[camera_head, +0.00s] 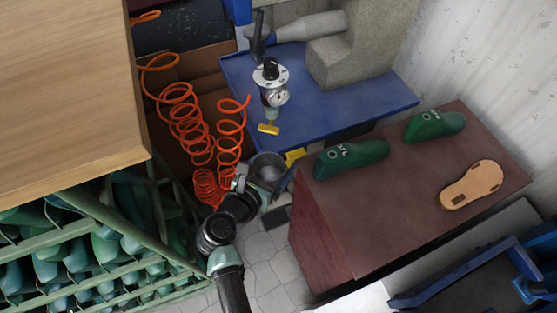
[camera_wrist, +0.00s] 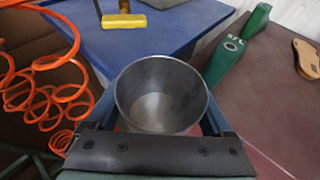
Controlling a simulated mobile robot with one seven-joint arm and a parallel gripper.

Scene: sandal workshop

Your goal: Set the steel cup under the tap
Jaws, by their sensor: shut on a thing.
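The steel cup (camera_head: 267,168) is an open grey cylinder, upright and empty inside. My gripper (camera_head: 262,184) is shut on it, just off the front edge of the blue table. In the wrist view the cup (camera_wrist: 161,97) fills the middle, with a finger on each side and its lower wall hidden by my gripper (camera_wrist: 158,128). A metal fitting with a black top, which looks like the tap (camera_head: 272,85), stands over the blue table, with a yellow bar (camera_head: 268,129) at its lower end. The bar also shows at the top of the wrist view (camera_wrist: 124,21). The cup is in front of it, apart.
The blue table (camera_head: 335,122) carries a grey machine (camera_head: 345,60) at the back; its front is mostly clear. Orange coiled hoses (camera_head: 185,118) hang at left. A brown table (camera_head: 400,210) with green shoe lasts (camera_head: 350,159) stands close at right.

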